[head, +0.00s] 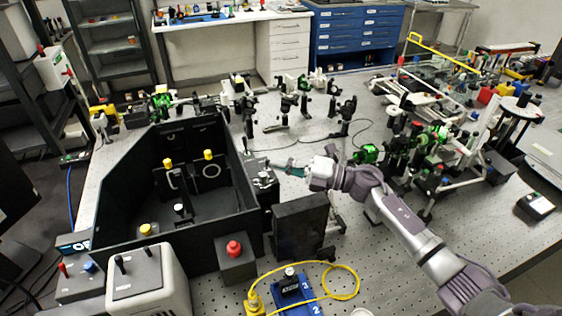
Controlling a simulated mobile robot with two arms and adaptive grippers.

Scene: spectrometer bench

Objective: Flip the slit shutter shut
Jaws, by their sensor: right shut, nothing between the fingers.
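The black open-topped spectrometer box (105,200) stands on the left of the bench. A small silver fitting (263,180), which looks like the slit assembly, sits outside its right wall. The shutter's lever is too small to make out, and I cannot tell its position. My right gripper (275,164) comes in from the right, shut and empty, with its fingertips pointing left just above and beside the fitting. I cannot tell whether they touch it. My left gripper is not in view.
A dark upright panel (300,228) stands just in front of my right gripper. A red knob (234,248) on a black block and a yellow cable (345,270) lie nearer. Optics on posts (343,115) stand behind. Bare perforated bench (395,265) shows at the right front.

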